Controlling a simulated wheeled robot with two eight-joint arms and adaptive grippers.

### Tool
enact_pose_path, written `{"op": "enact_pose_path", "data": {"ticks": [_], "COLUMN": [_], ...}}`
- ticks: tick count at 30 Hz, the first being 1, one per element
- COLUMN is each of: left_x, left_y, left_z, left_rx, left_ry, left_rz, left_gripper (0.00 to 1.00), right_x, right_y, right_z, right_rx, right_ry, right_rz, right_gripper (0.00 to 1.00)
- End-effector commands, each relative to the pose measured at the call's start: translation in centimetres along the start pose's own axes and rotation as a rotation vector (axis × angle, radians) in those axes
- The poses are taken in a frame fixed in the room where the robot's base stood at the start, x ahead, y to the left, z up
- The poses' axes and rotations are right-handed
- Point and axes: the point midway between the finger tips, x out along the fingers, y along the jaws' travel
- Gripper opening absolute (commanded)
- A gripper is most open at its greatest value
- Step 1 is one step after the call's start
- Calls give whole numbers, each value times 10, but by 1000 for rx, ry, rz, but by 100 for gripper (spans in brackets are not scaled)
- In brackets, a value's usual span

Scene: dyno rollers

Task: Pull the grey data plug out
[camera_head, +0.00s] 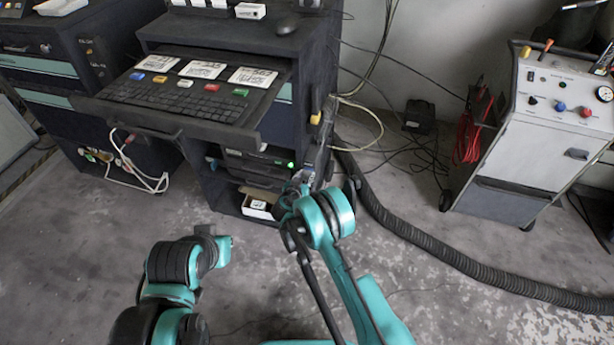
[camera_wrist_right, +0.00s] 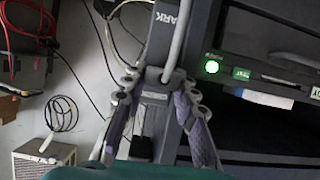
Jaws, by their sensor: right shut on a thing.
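The grey data plug (camera_wrist_right: 155,97) shows between the fingers of my right gripper (camera_wrist_right: 158,92) in the right wrist view. A thick grey cable (camera_wrist_right: 179,40) runs up from the plug past the dark cabinet side. My right gripper is shut on the plug; the fingers hide part of it, and I cannot tell whether it is still seated. In the head view my right gripper (camera_head: 300,188) is at the lower right edge of the dark cabinet (camera_head: 320,75). My left arm is at the lower left, away from the cabinet; its fingers cannot be made out.
A device with a green light (camera_wrist_right: 211,67) sits in the cabinet beside my right gripper. A keyboard drawer (camera_head: 180,108) sticks out above. Cables (camera_head: 362,118) hang at the cabinet's right.

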Motion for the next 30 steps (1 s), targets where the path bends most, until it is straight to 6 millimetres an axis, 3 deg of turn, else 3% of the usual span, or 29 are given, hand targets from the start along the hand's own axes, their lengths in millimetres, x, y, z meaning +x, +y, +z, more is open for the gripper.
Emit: {"op": "enact_pose_path", "data": {"ticks": [30], "left_x": [0], "left_y": [0], "left_z": [0], "left_rx": [0], "left_ry": [0], "left_rz": [0], "left_gripper": [0], "right_x": [-38], "right_y": [0], "right_z": [16], "right_rx": [-1], "right_ry": [0], "right_rz": [-1], "right_gripper": [0]}}
